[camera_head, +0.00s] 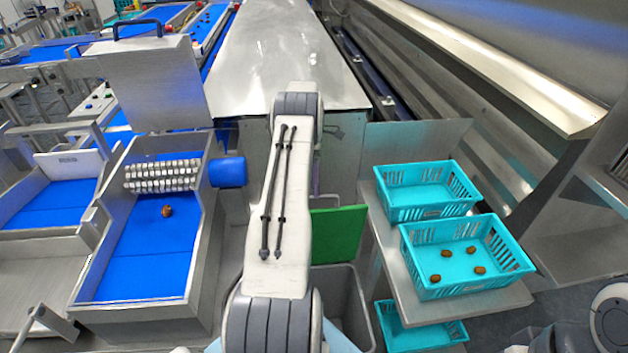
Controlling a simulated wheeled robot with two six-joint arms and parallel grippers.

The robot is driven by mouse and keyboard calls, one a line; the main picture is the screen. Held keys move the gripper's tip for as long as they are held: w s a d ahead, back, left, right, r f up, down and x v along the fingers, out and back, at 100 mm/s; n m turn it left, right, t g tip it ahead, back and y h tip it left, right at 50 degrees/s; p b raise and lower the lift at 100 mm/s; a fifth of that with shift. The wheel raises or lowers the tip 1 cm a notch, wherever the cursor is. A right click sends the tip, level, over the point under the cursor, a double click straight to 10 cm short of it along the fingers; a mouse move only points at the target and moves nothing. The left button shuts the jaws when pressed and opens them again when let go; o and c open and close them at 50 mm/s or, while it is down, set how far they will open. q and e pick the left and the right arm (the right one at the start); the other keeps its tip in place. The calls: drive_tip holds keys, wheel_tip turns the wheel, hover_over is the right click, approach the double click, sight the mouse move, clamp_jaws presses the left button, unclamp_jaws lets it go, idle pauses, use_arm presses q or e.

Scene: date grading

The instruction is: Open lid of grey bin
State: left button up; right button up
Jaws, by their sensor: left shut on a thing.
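The grey bin (352,312) stands on the floor at lower centre, partly covered by my left arm. Its green lid (340,232) stands raised, tilted up at the bin's far side, and part of the opening shows. My left arm reaches up the middle of the view and bends down beyond its elbow. My left gripper (315,203) is mostly hidden behind the arm, at the lid's upper left edge, and is shut on the lid. The exact contact is hidden. My right gripper is out of view; only part of my right arm shows at lower right.
Two turquoise crates (425,191) (466,256) stand on a metal shelf (400,283) at right, the nearer holding several dates. Another crate (421,335) is below. A blue conveyor (140,272) with one date (167,211) is at left. A steel housing (282,50) stands behind.

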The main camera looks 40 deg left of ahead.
use_arm(q)
drive_tip(key=shift+w+a+f, duration=0.15)
drive_tip(key=shift+a+f, duration=0.05)
drive_tip(key=shift+f, duration=0.55)
drive_tip(key=v, duration=0.7)
drive_tip(key=shift+d+r, duration=0.2)
drive_tip(key=shift+r, duration=0.1)
drive_tip(key=shift+c, duration=0.9)
drive_tip(key=shift+a+r, duration=0.1)
drive_tip(key=shift+r, duration=0.5)
